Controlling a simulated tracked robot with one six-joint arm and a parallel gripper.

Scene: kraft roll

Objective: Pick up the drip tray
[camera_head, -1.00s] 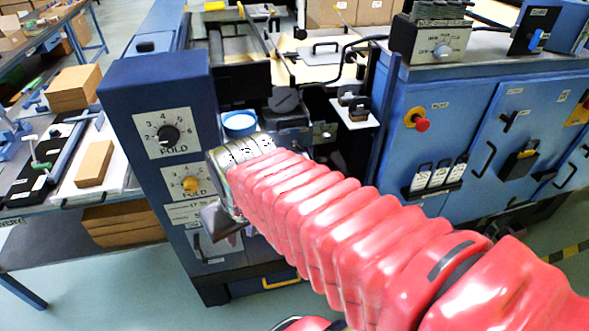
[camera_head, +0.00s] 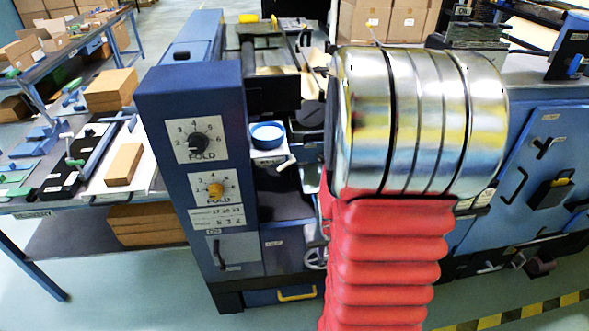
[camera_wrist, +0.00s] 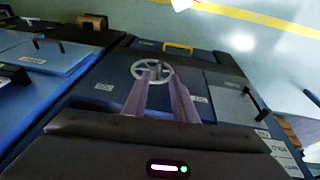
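No item can be surely told as the drip tray. A round blue dish (camera_head: 267,133) sits on a white ledge (camera_head: 268,154) in the gap of the blue machine, beside a pale lever (camera_head: 285,163). A yellow-handled front (camera_head: 296,293) is low on the machine, and its yellow handle also shows in the wrist view (camera_wrist: 178,47). My gripper (camera_wrist: 164,78) points at the machine's lower front in the wrist view, with a narrow gap between its fingers and nothing seen held. In the head view my arm hides it and the machine's middle.
A grey handwheel (camera_wrist: 152,69) lies beyond my fingertips. The dial panel (camera_head: 200,150) stands left of my arm. A bench (camera_head: 60,205) with a tan block (camera_head: 124,164) is at the left. Open floor lies in front of the machine.

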